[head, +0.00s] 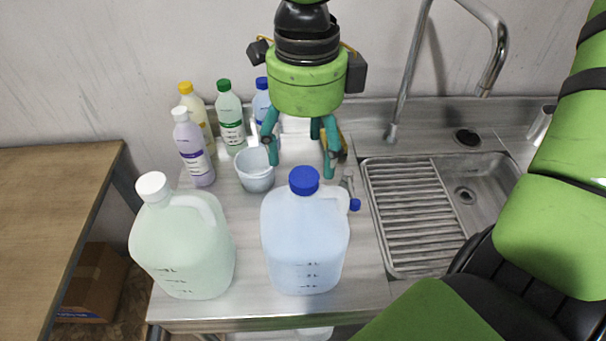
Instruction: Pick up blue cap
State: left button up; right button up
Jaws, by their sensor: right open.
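A blue cap (304,181) sits on the neck of a large pale-blue translucent jug (306,242) at the front middle of the steel counter. My right gripper (301,160) points down with its teal fingers spread wide and empty. It appears just behind and above the blue cap; the exact height gap is hard to judge. A second blue cap (262,83) is on a bottle at the back, partly behind the gripper. A small blue piece (355,204) shows at the jug's right side; I cannot tell what it belongs to. My left gripper is not in view.
A pale-green jug with a white cap (185,245) stands at left. A small white cup (254,170) is close to the gripper's left finger. Several bottles, including a purple-labelled one (194,152), stand behind. A sink (425,273) and faucet (392,132) are at right.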

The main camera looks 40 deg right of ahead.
aim_at(302, 176)
jog(key=f+p, duration=0.1)
jog(key=f, duration=0.2)
jog(key=shift+a+f, duration=0.2)
jog(key=shift+w+f+p, duration=0.1)
jog(key=shift+f+p, duration=0.2)
jog(key=shift+f, duration=0.3)
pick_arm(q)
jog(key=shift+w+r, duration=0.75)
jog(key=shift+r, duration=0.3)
pick_arm(e)
jog(key=c, duration=0.8)
